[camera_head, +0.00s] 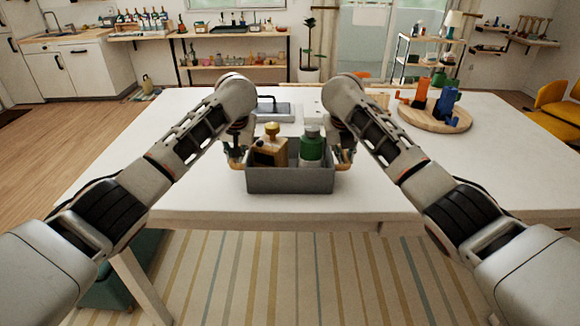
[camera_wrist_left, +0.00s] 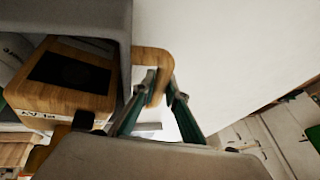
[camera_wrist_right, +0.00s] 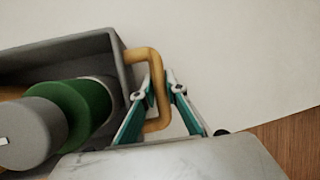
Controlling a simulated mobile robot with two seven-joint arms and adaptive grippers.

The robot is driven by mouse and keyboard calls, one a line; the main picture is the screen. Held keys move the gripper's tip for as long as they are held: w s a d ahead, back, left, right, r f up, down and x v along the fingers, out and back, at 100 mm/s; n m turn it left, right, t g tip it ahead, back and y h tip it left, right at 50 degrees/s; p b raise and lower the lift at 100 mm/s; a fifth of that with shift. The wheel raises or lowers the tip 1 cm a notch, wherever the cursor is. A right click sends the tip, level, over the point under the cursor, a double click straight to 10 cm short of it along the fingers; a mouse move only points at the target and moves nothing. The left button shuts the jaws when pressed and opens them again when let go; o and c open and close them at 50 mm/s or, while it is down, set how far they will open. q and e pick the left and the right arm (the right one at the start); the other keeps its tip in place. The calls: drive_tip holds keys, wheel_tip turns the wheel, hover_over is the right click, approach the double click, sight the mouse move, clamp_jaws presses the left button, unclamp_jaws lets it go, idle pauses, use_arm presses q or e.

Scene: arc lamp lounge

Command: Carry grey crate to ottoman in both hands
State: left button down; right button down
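The grey crate (camera_head: 290,181) is near the front edge of the white table; I cannot tell whether it rests on the top or hangs just above it. It looks level and holds a wooden-bodied bottle (camera_head: 270,150) and a green bottle (camera_head: 312,148). My left gripper (camera_wrist_left: 161,80) has its fingers closed around the crate's left wooden handle (camera_wrist_left: 153,58). My right gripper (camera_wrist_right: 159,78) has its fingers closed around the right wooden handle (camera_wrist_right: 142,55). A teal padded piece (camera_head: 108,291), possibly the ottoman, is partly hidden at the lower left by the table and my arm.
The white table (camera_head: 160,120) also holds a grey lidded tray (camera_head: 273,110) behind the crate and a round wooden board (camera_head: 434,119) with blue and orange objects at right. A striped rug (camera_head: 290,270) covers the floor in front. Yellow chairs (camera_head: 558,112) stand at far right.

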use_arm(q)
drive_tip(key=shift+r, duration=0.2)
use_arm(e)
drive_tip(key=shift+w+r, duration=0.1)
drive_tip(key=shift+r, duration=0.15)
